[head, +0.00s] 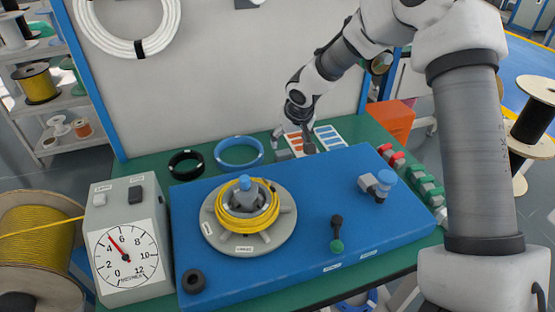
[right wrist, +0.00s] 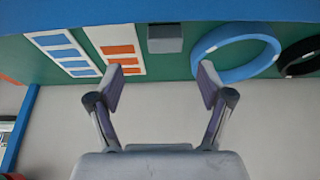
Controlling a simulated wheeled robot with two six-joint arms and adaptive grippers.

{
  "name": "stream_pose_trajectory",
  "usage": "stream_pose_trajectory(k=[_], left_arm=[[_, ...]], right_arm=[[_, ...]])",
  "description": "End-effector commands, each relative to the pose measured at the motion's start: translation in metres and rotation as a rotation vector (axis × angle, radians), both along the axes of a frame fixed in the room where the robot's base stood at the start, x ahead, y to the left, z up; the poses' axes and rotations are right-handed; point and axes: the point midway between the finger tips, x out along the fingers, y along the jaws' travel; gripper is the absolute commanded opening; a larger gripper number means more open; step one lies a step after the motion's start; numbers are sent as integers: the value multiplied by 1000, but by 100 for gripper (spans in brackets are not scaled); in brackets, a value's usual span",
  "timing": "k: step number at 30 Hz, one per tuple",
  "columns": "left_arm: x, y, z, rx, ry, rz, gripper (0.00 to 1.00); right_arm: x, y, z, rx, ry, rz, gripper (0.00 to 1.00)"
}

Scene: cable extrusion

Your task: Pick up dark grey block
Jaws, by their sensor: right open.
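A grey block (right wrist: 165,38) lies on the green table by the back edge of the blue board, between the orange-marked card and the blue ring. In the head view the block (head: 283,155) is small and partly hard to tell from my right gripper (head: 296,141). In the right wrist view my right gripper (right wrist: 160,84) is open and empty. Its two fingers are spread wide, and the block appears beyond them, roughly centred on the gap and apart from both tips. My left gripper is not in view.
The card with orange labels (right wrist: 115,48) and the card with blue labels (right wrist: 63,53) lie beside the block. A blue ring (head: 239,153) and black ring (head: 186,163) are on its other side. The blue board (head: 300,235) holds a yellow cable coil (head: 246,210). A wall panel stands behind.

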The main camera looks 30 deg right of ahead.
Motion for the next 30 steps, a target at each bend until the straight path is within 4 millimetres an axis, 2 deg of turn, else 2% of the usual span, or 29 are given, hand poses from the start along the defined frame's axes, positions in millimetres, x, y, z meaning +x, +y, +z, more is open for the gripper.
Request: stream_pose_trajectory(k=[8,15,22,23,24,28,30], left_arm=[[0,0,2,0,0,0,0],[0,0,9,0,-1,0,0],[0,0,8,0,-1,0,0],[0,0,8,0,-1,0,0],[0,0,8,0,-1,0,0],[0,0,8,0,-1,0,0],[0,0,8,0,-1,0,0]], right_arm=[[13,-1,-31,-2,2,0,79],[29,0,-68,0,2,0,79],[31,0,-72,0,1,0,79],[31,0,-72,0,1,0,76],[31,0,-72,0,1,0,61],[31,0,-72,0,1,0,15],[30,0,-72,0,1,0,15]])
